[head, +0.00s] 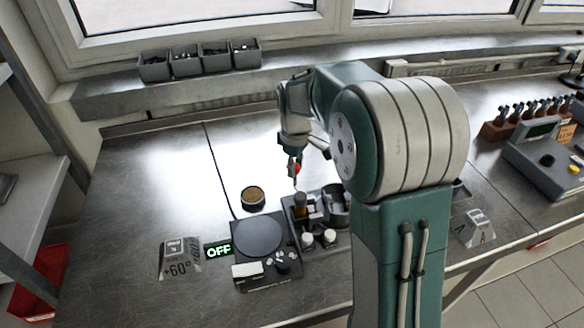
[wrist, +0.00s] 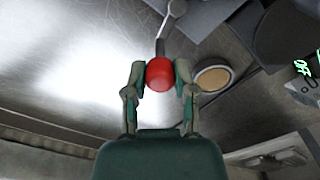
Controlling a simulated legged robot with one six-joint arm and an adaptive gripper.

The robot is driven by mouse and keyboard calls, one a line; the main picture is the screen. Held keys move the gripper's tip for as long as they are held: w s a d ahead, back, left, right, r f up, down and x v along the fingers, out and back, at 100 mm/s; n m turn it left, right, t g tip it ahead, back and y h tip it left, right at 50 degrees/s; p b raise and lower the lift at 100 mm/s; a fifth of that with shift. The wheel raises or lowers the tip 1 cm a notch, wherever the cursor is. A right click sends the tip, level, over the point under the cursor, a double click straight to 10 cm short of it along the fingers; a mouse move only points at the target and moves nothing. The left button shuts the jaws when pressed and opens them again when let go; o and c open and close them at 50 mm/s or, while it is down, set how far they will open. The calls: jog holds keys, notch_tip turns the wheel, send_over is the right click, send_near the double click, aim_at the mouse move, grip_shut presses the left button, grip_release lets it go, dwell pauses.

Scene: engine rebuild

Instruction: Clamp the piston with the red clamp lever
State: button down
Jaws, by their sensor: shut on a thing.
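The red ball knob of the clamp lever (wrist: 159,74) sits between the two fingers of my gripper (wrist: 160,78) in the wrist view. The lever's metal rod runs up from the knob to a silver rounded end near the top of that view. In the head view my gripper (head: 294,166) points down over the dark fixture block (head: 288,208), and the red knob (head: 297,168) shows at its tips. A dark cylinder with a brownish top (head: 300,203) stands at the fixture. I cannot tell for certain which part is the piston; my arm hides part of the fixture.
A hot-plate-like device (head: 258,237) with a green OFF display (head: 218,250) stands left of the fixture. A round tan-topped dish (head: 253,196) sits behind it. Several grey bins (head: 185,62) line the sill. A tool rack (head: 500,128) stands right.

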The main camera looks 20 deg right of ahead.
jog(key=m, duration=0.2)
jog(key=d+m, duration=0.2)
jog(key=m, duration=0.1)
jog(key=shift+m, duration=0.3)
jog(key=shift+s+d+m, duration=0.15)
jog(key=shift+d+m, duration=0.1)
jog(key=shift+m, duration=0.6)
jog(key=shift+s+d+m, duration=0.1)
jog(key=shift+d+m, duration=0.2)
jog(key=shift+m, duration=0.5)
jog(key=shift+s+d+m, duration=0.15)
jog(key=shift+d+m, duration=0.1)
jog(key=shift+m, duration=0.6)
jog(key=shift+c, duration=2.2)
grip_release()
jog(key=shift+d, duration=0.1)
notch_tip(320, 180, up, 12)
jog(key=shift+f, duration=0.1)
